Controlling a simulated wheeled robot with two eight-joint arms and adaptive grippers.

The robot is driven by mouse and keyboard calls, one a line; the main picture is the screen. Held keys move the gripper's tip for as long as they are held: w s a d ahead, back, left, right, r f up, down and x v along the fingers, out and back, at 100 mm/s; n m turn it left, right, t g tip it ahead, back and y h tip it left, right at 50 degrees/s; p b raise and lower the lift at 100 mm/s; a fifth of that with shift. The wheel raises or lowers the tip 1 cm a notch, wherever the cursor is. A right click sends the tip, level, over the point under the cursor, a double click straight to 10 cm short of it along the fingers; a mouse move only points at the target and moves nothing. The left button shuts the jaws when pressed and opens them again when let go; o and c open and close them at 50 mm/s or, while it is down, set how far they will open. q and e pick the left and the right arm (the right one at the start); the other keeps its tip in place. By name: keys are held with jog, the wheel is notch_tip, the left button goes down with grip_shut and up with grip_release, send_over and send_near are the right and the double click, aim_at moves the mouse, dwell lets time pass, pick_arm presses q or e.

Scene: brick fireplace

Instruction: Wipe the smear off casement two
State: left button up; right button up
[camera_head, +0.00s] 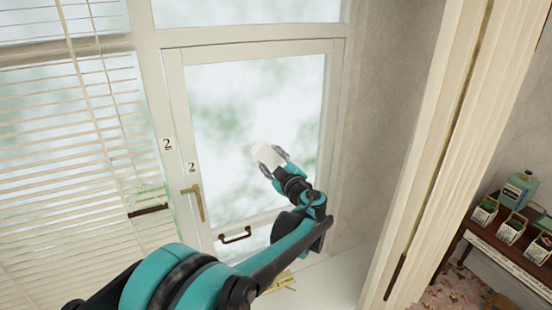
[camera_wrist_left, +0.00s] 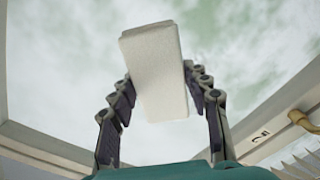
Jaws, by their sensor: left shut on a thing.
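Casement two (camera_head: 174,90) is a white-framed window marked with a "2", with a brass handle (camera_head: 196,200) on its left side. It looks closed. Its glass (camera_head: 225,100) shows a blurred white and green view, and I cannot make out the smear for certain. My left gripper (camera_head: 270,162) is in front of the lower right part of the pane. It is shut on a white block-shaped wiper (camera_head: 264,153), which also shows between the fingers in the left wrist view (camera_wrist_left: 155,75). I cannot tell whether the block touches the glass. My right gripper is not in view.
White blinds (camera_head: 70,130) hang to the left. A pale folded panel (camera_head: 440,150) stands at the right.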

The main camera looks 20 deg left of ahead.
aim_at(253, 156)
pick_arm(q)
jog(key=shift+s+a, duration=0.65)
jog(key=shift+s, duration=0.15)
jog(key=shift+s+a, duration=1.1)
jog(key=shift+s, duration=0.1)
jog(key=shift+s+a, duration=0.3)
jog(key=shift+s, duration=0.1)
jog(key=shift+s+a, duration=0.85)
jog(key=shift+s, duration=0.1)
jog(key=shift+r+p, duration=1)
jog(key=shift+r, duration=0.25)
jog(key=shift+w+d+f+b, duration=0.15)
jog(key=shift+w+d+b, duration=0.15)
jog(key=shift+w+d, duration=0.85)
jog(key=shift+w+d+b, duration=0.15)
jog(key=shift+w+d, duration=0.65)
jog(key=shift+w, duration=0.25)
jog(key=shift+w+d+b, duration=0.15)
jog(key=shift+w+d, duration=0.65)
jog(key=shift+w, duration=0.2)
jog(key=shift+w+d, duration=0.7)
jog(key=shift+w, duration=0.1)
jog(key=shift+w+d, duration=0.3)
jog(key=shift+w, duration=0.05)
jog(key=shift+w+d, duration=0.8)
jog(key=shift+w, duration=0.15)
